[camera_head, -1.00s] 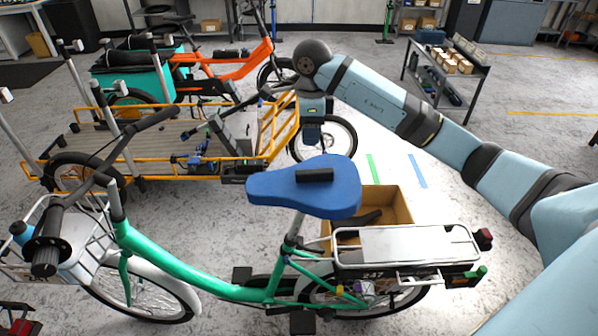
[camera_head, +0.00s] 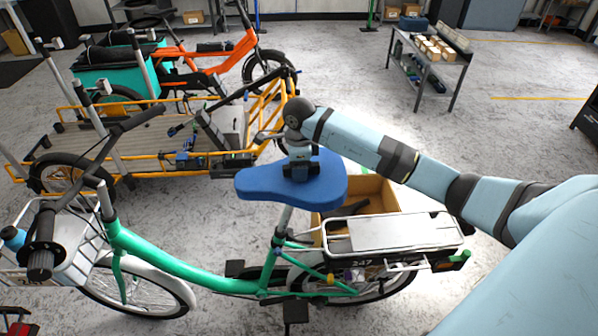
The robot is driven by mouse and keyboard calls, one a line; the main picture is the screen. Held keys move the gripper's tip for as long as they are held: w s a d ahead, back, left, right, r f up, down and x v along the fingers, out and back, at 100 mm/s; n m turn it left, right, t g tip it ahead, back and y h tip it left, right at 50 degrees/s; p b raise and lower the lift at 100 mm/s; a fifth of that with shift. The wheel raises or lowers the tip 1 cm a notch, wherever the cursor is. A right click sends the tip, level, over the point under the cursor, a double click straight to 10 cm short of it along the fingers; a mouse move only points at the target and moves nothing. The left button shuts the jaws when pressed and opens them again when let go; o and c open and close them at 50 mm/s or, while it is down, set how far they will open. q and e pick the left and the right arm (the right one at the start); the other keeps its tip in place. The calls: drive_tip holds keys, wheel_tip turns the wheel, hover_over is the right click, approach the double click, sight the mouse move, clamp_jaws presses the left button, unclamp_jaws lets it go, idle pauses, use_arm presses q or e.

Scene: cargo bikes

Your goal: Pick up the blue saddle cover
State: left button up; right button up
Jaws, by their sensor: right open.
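The blue saddle cover (camera_head: 262,182) sits on the seat of the green cargo bike (camera_head: 180,268), in the middle of the head view. My right gripper (camera_head: 299,172) points down at the top of the cover, over its dark grip piece, which it mostly hides. The gripper is open, with its fingers at or just above the dark piece; I cannot tell whether they touch it. My left gripper is not in view.
Behind stands a yellow flatbed cargo bike (camera_head: 150,165), with an orange bike (camera_head: 215,65) beyond it. A cardboard box (camera_head: 380,196) is on the floor behind the green bike's rear rack (camera_head: 385,236). A grey shelf cart (camera_head: 425,68) stands at the back right.

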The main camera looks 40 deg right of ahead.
drive_tip(key=shift+f, duration=0.2)
idle(0.3)
clamp_jaws()
drive_tip(key=shift+r, duration=0.1)
